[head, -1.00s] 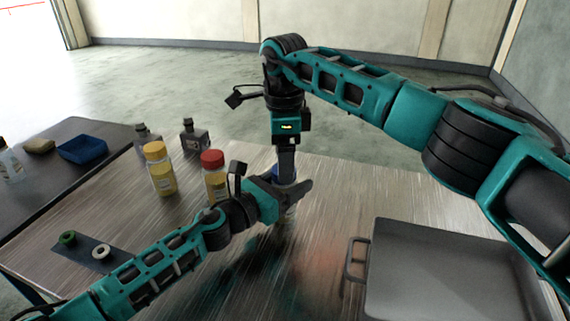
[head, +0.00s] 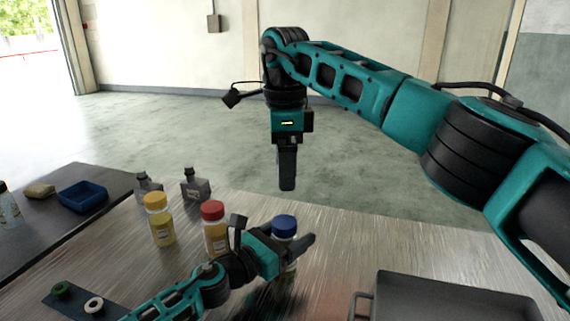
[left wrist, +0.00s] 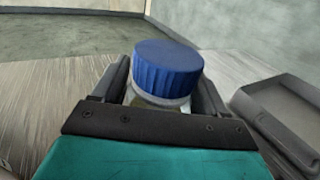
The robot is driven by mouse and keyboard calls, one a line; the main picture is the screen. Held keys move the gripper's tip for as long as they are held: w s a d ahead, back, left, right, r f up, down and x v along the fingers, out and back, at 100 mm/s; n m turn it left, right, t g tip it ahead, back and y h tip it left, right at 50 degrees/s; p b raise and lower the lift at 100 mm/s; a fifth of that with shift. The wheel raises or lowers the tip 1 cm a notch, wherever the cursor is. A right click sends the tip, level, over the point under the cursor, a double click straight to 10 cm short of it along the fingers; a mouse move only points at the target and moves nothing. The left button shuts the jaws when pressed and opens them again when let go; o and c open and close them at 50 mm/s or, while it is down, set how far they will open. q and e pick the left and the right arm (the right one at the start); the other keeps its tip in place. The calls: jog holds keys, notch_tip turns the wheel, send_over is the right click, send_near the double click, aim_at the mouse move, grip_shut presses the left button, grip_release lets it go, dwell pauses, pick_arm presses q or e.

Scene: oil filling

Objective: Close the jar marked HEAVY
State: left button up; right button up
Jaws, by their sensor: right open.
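A jar with a blue cap (head: 284,226) stands upright on the table. The cap sits on its top and also shows in the left wrist view (left wrist: 167,68). My left gripper (head: 292,246) has its fingers on both sides of this jar, below the cap, and is shut on it. My right gripper (head: 287,188) is open and empty, pointing down above the blue cap and apart from it. A yellow-capped jar (head: 162,225) and a red-capped jar (head: 215,238) stand to the left. I cannot read any label, so the HEAVY mark is not visible.
A grey metal tray (head: 450,290) with a handle lies at the right. Two dark bottles stand behind the jars. A dark mat (head: 77,304) holds a green ring and a white ring. A side table at left bears a blue bin (head: 82,196).

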pick_arm(q)
jog(key=o, duration=0.4)
jog(key=shift+c, duration=0.2)
jog(key=v, duration=1.1)
jog(key=shift+s+a, duration=0.2)
jog(key=shift+a, duration=0.05)
jog(key=shift+s+a, duration=0.4)
jog(key=shift+s, duration=0.05)
